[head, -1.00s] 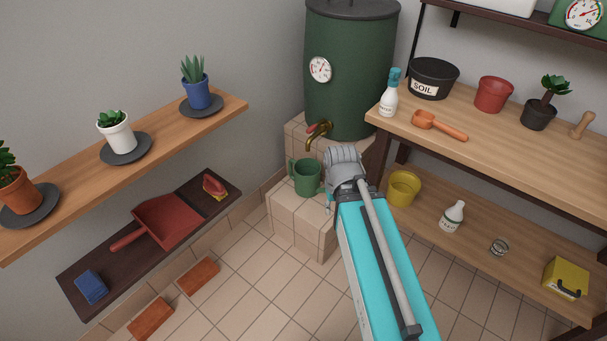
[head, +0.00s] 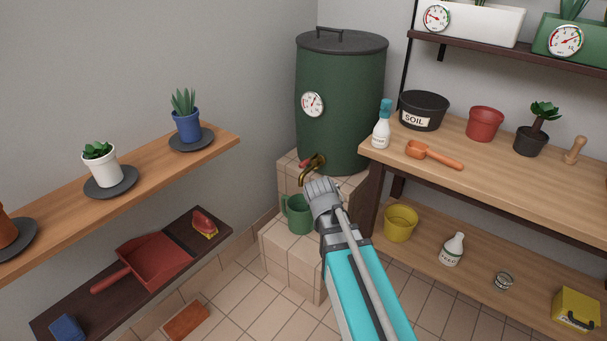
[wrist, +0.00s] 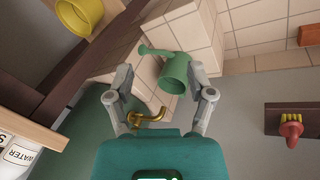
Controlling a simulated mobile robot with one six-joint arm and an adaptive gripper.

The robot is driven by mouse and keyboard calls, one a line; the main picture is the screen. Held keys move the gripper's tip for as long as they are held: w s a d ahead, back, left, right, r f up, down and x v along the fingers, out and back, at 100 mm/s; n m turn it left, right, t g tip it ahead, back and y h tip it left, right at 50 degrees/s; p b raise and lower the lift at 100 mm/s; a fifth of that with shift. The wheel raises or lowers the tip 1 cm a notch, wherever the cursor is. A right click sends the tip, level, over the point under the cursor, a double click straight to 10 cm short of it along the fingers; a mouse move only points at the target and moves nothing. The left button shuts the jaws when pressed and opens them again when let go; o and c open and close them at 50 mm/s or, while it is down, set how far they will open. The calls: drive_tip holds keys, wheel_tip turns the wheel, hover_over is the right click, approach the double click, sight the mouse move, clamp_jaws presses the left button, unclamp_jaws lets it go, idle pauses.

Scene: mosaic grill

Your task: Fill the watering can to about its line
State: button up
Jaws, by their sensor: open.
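The green watering can (head: 299,215) stands upright on a tiled step, below the brass tap (head: 312,168) of the dark green water barrel (head: 340,105). The tap has a red handle (head: 305,162). My gripper (head: 321,192) is above and right of the can in the head view, hiding part of it. In the wrist view, my gripper (wrist: 160,72) is open, with the can (wrist: 175,72) beyond and between its spread fingers, not held. The can's spout points left there. The brass tap (wrist: 147,117) shows near the left finger. The can's inside and water level cannot be seen.
A wooden bench (head: 500,165) at right carries a white bottle (head: 381,130), a soil pot (head: 424,109) and an orange scoop (head: 434,155). A yellow bucket (head: 400,223) stands on its lower shelf. Wall shelves (head: 140,170) with potted plants are at left. Tiled floor lies between.

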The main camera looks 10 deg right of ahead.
drive_tip(key=w+a+f+n+t+h+b, duration=0.1)
drive_tip(key=w+n+t+h+b, duration=0.2)
drive_tip(key=w, duration=0.4)
drive_tip(key=w+f+n+t+h+b, duration=0.15)
drive_tip(key=w+n+b, duration=0.25)
drive_tip(key=w, duration=0.4)
drive_tip(key=n+t+b, duration=0.7)
drive_tip(key=n, duration=0.2)
approach(301, 167)
drive_tip(key=s, duration=0.1)
drive_tip(key=shift+s+r+y, duration=0.1)
drive_tip(key=shift+r+y, duration=0.25)
drive_tip(key=shift+r, duration=0.1)
drive_tip(key=b+x, duration=0.2)
drive_tip(key=x, duration=1.1)
drive_tip(key=shift+w+d+f+b, duration=0.15)
drive_tip(key=shift+w+f+b, duration=0.1)
drive_tip(key=shift+b, duration=0.15)
clamp_jaws()
